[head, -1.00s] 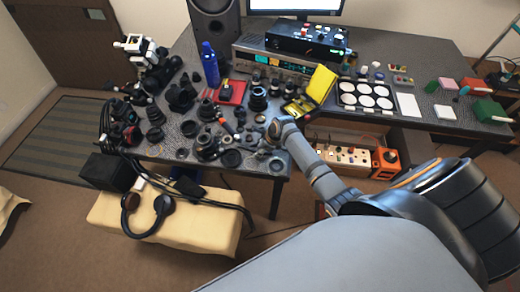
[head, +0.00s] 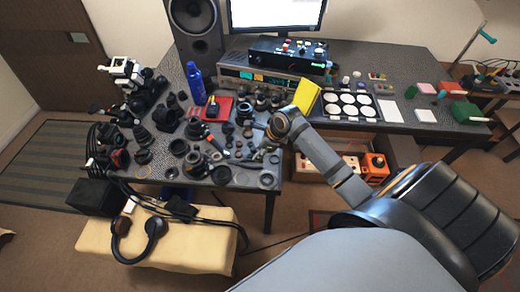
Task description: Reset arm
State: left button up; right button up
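My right arm (head: 335,165) reaches in from the lower right to the near edge of the dark table (head: 400,62). Its wrist is at the table's near edge, beside the crowd of lens parts (head: 215,145). The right gripper (head: 262,143) is small and partly hidden among the dark parts; I cannot tell whether its fingers are open or shut, or whether it holds anything. My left arm and gripper are not in view.
A blue bottle (head: 196,84), a red tray (head: 217,109) and a yellow box (head: 306,96) stand on the table. A speaker (head: 194,30) stands at the back left. Headphones (head: 140,240) lie on a cream bench (head: 180,238) in front. An orange box (head: 375,166) sits below the table.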

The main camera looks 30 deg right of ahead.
dwell(0.4)
jog(key=s+a+r+n+h, duration=0.1)
jog(key=s+a+n+h, duration=0.1)
jog(key=s+n, duration=0.95)
jog(key=s+a+r+n+h, duration=0.15)
jog(key=s+n, duration=0.45)
jog(key=n, duration=1.1)
notch_tip(320, 180, down, 26)
jog(key=s+d+g, duration=0.1)
jog(key=s+d, duration=0.1)
jog(key=s, duration=0.1)
jog(key=s+d+f+g, duration=0.1)
jog(key=s+f, duration=1.5)
jog(key=s, duration=0.2)
jog(key=shift+f+m+g, duration=0.3)
jog(key=shift+m, duration=0.05)
